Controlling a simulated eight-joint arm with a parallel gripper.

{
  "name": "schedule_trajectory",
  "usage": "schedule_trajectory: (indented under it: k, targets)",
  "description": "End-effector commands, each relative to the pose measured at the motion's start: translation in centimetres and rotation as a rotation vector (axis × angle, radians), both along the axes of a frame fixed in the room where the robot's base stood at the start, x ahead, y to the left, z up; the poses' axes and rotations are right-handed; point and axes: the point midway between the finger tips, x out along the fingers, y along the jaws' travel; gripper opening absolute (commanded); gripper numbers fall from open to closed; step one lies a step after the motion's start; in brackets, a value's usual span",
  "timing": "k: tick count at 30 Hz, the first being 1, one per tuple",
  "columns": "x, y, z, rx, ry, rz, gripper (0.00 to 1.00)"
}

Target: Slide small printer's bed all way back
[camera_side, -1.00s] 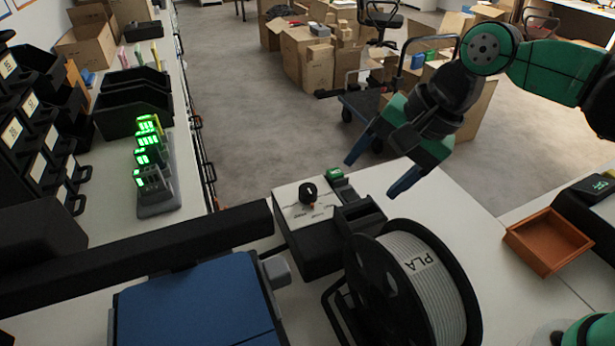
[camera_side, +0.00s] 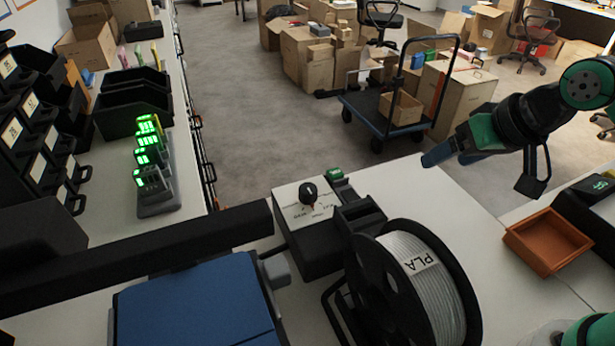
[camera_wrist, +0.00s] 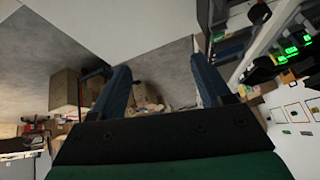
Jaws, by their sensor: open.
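The small printer's bed (camera_side: 195,302) is a flat blue plate at the bottom left of the side view, cut off by the lower edge. A black beam (camera_side: 130,258) crosses just behind it, and a grey block (camera_side: 276,270) sits at its right corner. My gripper (camera_side: 446,155) is at the right of the side view, raised and well away from the bed, touching nothing there. In the wrist view my gripper (camera_wrist: 162,72) shows two blue fingers spread apart with nothing between them. I cannot make out the bed in the wrist view.
A control box (camera_side: 306,206) with a black knob and a PLA spool (camera_side: 425,285) stand between the bed and my gripper. An orange tray (camera_side: 545,243) lies at the right. A charger with green lights (camera_side: 155,185) stands on the left bench.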

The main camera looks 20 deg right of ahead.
Motion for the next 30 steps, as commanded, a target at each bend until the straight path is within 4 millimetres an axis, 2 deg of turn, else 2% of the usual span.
schedule_trajectory:
  k: [15,23,30]
  targets:
    - [2.0,9.0,0.4,0.457,0.302,-0.472,0.71]
    - [2.1,14.2,-0.1,0.599,0.500,-0.753,0.71]
    - [1.4,19.0,-1.1,0.659,0.682,-1.036,0.71]
